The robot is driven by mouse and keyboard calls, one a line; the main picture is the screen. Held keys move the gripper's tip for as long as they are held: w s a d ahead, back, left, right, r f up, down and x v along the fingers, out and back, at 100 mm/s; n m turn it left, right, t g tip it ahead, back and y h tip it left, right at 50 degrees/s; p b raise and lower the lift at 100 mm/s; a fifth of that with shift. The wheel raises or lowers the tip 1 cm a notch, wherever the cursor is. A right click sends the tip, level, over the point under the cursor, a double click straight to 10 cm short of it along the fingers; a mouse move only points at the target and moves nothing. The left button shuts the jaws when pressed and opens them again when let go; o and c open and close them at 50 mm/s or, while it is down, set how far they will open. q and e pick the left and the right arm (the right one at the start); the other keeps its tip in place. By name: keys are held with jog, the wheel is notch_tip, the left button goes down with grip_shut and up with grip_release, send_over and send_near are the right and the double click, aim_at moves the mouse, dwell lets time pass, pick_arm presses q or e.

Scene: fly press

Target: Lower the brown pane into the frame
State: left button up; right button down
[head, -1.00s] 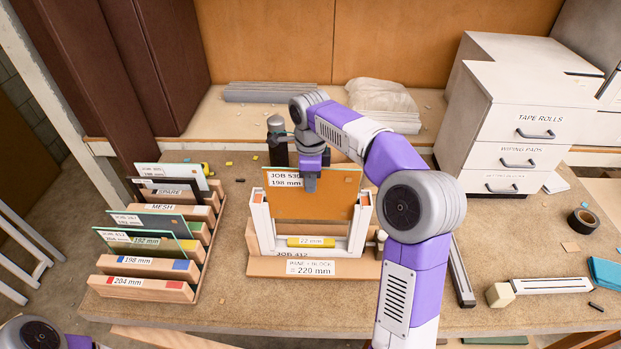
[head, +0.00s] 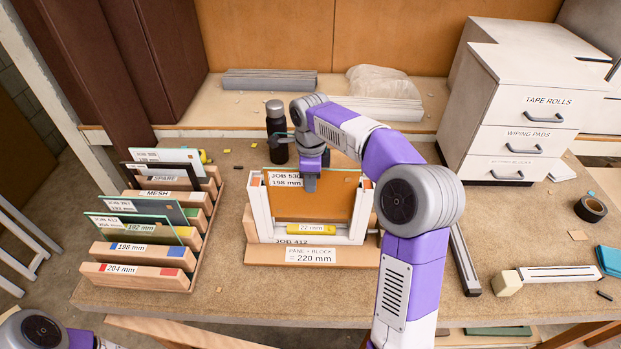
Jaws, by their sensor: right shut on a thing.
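The brown pane (head: 330,203) is upright, labelled JOB 530 and 198 mm. The white frame (head: 262,222) stands on a wooden base marked "PANE + BLOCK = 220 mm" (head: 312,255). The pane is between the frame's two uprights, its lower edge just above a yellow 22 mm block (head: 311,228). I cannot tell whether pane and block touch. My left gripper is out of view; only part of my left arm shows at the lower left.
A wooden rack (head: 200,240) with several panes and size labels stands at the left. A dark bottle (head: 277,135) stands behind the frame. White drawers (head: 520,125), black tape (head: 590,208) and a white-topped bar (head: 555,275) are at the right.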

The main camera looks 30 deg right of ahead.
notch_tip(320, 180, down, 5)
jog(key=b, duration=0.3)
jog(key=c, duration=1.2)
grip_release()
jog(key=shift+o, duration=0.5)
jog(key=shift+f, duration=0.1)
notch_tip(320, 180, up, 8)
jog(key=p, duration=0.1)
jog(key=shift+f, duration=0.15)
